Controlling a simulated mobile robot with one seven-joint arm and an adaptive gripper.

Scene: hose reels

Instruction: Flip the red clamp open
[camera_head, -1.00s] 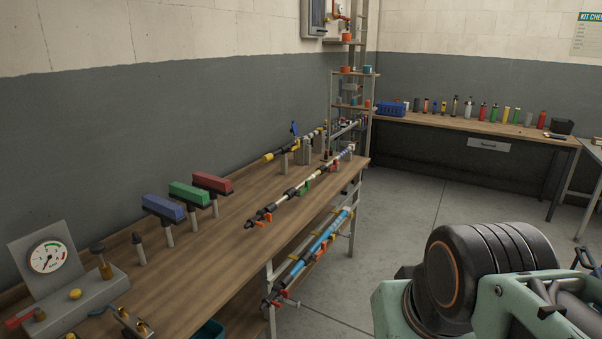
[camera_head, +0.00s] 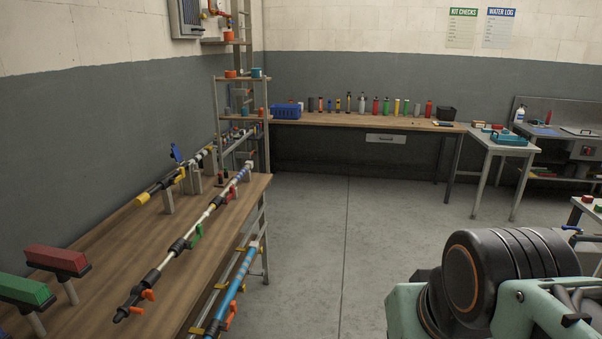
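A red bar-shaped block (camera_head: 57,262) sits on a post at the left of the wooden bench, with a green block (camera_head: 22,291) nearer. A long pole with fittings (camera_head: 185,243) runs along the bench; it carries an orange-red lever (camera_head: 148,295) at its near end, a green lever (camera_head: 195,236) and another orange-red lever (camera_head: 231,194) farther along. I cannot tell which of these red parts is the clamp. Part of my arm shows at the lower right, over the floor and apart from the bench. My gripper is out of view.
The wooden bench (camera_head: 105,245) fills the left, with a lower blue pole (camera_head: 238,287) on its side. A shelf rack (camera_head: 240,95) stands at its far end. A back bench (camera_head: 340,122) holds a blue basket (camera_head: 286,111) and several bottles. The grey floor (camera_head: 345,225) between is clear.

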